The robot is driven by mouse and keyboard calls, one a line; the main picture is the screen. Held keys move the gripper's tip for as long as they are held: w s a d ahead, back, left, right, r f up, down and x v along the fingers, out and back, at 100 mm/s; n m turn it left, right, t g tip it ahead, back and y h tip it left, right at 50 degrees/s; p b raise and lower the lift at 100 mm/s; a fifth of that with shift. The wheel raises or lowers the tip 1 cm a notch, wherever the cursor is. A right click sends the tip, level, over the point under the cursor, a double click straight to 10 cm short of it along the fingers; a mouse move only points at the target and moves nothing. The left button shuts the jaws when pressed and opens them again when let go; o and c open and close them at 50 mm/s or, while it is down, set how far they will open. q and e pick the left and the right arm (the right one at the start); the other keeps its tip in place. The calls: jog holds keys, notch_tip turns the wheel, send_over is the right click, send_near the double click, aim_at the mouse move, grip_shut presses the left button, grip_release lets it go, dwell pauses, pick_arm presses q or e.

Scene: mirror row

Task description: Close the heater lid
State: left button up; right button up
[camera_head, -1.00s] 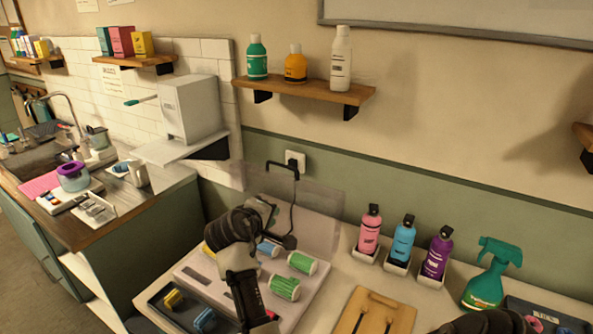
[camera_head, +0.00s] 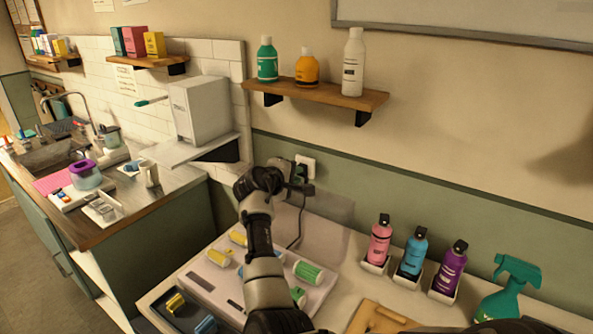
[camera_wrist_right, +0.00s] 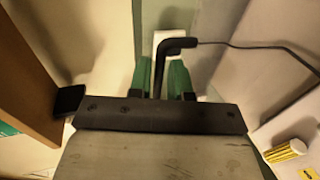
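The heater (camera_head: 210,303) is a pale tray on the counter with several coloured rollers on it. Its see-through lid (camera_head: 330,217) stands raised at the back, near the wall. My left gripper is not in view.
Pink (camera_head: 380,243), blue (camera_head: 413,255) and purple (camera_head: 449,271) bottles stand in holders to the right, with a green spray bottle (camera_head: 508,290) beyond. A wooden board (camera_head: 372,318) lies in front. A shelf (camera_head: 330,97) overhangs above. A cord hangs from the wall socket (camera_head: 307,165).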

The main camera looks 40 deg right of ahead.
jog(key=shift+w+d+f, duration=0.2)
jog(key=shift+d+f, duration=0.05)
jog(key=shift+d, duration=0.35)
grip_shut()
jog(key=shift+a, duration=0.1)
jog(key=shift+s+a+h+b, duration=0.2)
jog(key=shift+a+h+b, duration=0.1)
jog(key=shift+a+b, duration=0.15)
jog(key=s+a+f+t+h+b, duration=0.1)
jog(key=s+a+h+b, duration=0.2)
jog(key=a+b, duration=0.4)
jog(key=shift+w+b+v, duration=0.35)
jog(key=shift+w+v, duration=0.1)
jog(key=shift+v, duration=2.3)
jog(key=shift+a, duration=0.1)
